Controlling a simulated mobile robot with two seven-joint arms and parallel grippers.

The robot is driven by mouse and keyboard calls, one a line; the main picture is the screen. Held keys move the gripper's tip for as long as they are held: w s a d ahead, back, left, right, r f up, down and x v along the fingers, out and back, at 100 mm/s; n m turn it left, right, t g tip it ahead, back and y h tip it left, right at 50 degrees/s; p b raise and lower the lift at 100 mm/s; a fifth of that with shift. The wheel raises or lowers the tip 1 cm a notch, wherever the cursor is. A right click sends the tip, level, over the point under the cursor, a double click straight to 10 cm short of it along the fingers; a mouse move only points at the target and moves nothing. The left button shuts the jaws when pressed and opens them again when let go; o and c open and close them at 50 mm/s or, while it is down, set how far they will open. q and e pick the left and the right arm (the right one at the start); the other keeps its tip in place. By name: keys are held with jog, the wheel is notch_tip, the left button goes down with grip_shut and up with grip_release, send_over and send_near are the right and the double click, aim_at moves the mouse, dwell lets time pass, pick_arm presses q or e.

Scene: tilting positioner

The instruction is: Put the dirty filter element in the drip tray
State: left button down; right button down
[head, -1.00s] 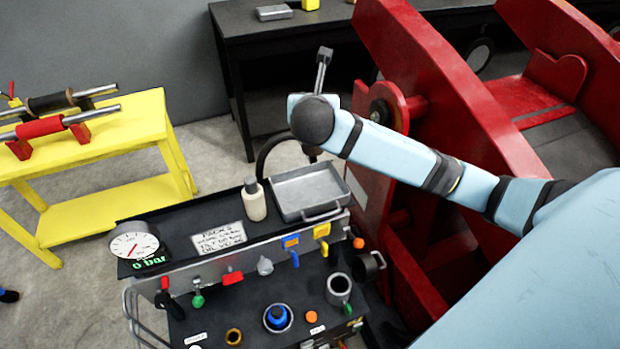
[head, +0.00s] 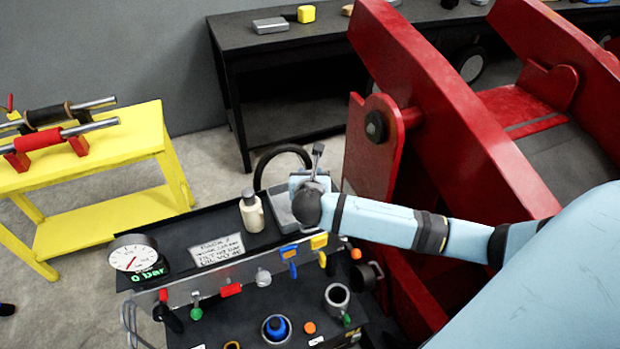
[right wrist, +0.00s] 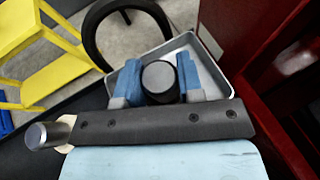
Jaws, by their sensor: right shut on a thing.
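My right gripper (right wrist: 160,88) is shut on a dark round-ended cylinder, which I take to be the dirty filter element (right wrist: 159,76), between its two blue fingers. The grey metal drip tray (right wrist: 209,52) lies behind and below it in the right wrist view. I cannot tell whether the element touches the tray floor. In the head view my right wrist covers most of the drip tray (head: 281,211), and the element is hidden there. My left gripper is in neither view.
A cream bottle (head: 252,214) stands close left of the tray on the dark cart top. A pressure gauge (head: 134,258) reads 0 bar. The red positioner frame (head: 376,150) rises close on the right. A yellow stand (head: 100,213) is farther left.

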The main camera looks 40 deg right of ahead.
jog(key=shift+f, duration=0.6)
jog(key=c, duration=0.8)
grip_release()
jog(key=shift+f, duration=0.15)
jog(key=shift+o, duration=0.2)
